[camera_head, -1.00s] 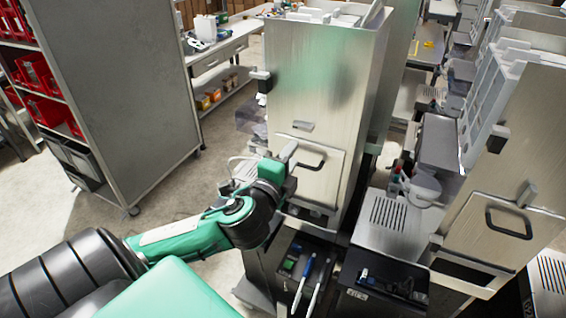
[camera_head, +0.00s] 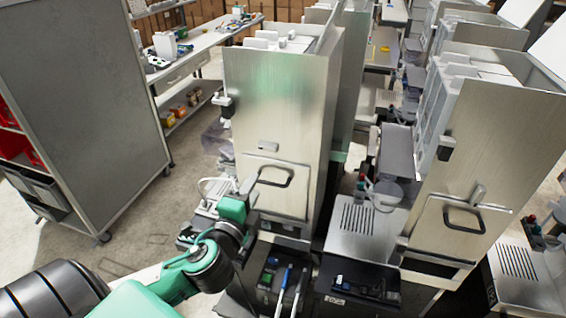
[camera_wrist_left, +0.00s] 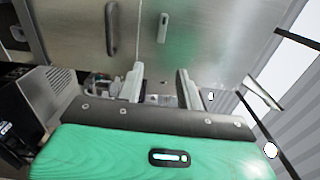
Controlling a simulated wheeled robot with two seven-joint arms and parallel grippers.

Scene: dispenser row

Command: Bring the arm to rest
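My left arm comes in from the lower left of the head view. My left gripper (camera_head: 248,185) is beside the front of the near metal dispenser (camera_head: 283,110), just left of its door handle (camera_head: 275,178). In the left wrist view, the two fingers of my left gripper (camera_wrist_left: 160,86) stand apart with nothing held between them. The metal dispenser front (camera_wrist_left: 180,30) with a dark handle (camera_wrist_left: 111,28) fills the top of that view. I cannot tell if the fingers touch anything.
A second dispenser (camera_head: 485,150) stands to the right. A tall grey cabinet (camera_head: 90,100) stands at left, a workbench (camera_head: 205,55) behind. Bare floor (camera_head: 150,225) lies between cabinet and dispenser.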

